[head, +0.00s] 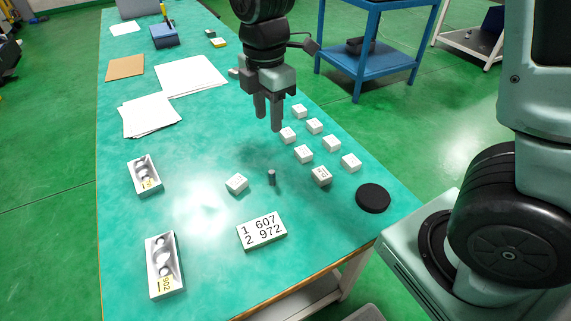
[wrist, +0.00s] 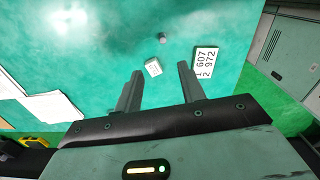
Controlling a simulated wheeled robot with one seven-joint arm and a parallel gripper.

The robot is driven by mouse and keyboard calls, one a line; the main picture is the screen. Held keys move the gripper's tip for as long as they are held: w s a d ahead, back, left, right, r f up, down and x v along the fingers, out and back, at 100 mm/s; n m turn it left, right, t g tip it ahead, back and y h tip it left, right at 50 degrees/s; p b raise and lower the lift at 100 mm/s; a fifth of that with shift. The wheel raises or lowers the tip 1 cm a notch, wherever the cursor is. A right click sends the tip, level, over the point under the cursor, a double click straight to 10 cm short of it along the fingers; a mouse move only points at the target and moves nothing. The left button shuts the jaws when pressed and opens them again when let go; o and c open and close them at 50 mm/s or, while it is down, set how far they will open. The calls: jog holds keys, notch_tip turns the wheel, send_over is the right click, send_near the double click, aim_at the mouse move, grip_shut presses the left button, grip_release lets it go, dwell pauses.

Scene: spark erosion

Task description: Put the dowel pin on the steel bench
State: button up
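The dowel pin (head: 271,177) is a small dark grey cylinder standing upright on the green-topped table (head: 200,215). It also shows in the wrist view as a small grey stub (wrist: 162,38), beyond my fingertips. My gripper (head: 268,124) is above the table, behind the pin in the head view, with fingers pointing down. In the wrist view its two fingers (wrist: 158,75) are apart with nothing held between them. I cannot tell which surface is the steel bench; a blue metal table (head: 371,62) stands at the back right.
Several white numbered blocks (head: 303,154) stand right of the pin, and another block (head: 237,183) is to its left. A number plate (head: 262,231) lies in front. A black disc (head: 373,198) is near the right edge. Two white trays (head: 152,265) and papers (head: 150,116) lie left.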

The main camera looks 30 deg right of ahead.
aim_at(272, 172)
notch_tip(272, 172, down, 12)
jog(key=shift+s+a+f, duration=0.1)
jog(key=shift+s+f, duration=0.1)
jog(key=shift+f, duration=1.15)
jog(key=shift+s+f, duration=0.15)
jog(key=shift+f, duration=1.2)
jog(key=shift+c, duration=0.3)
grip_shut()
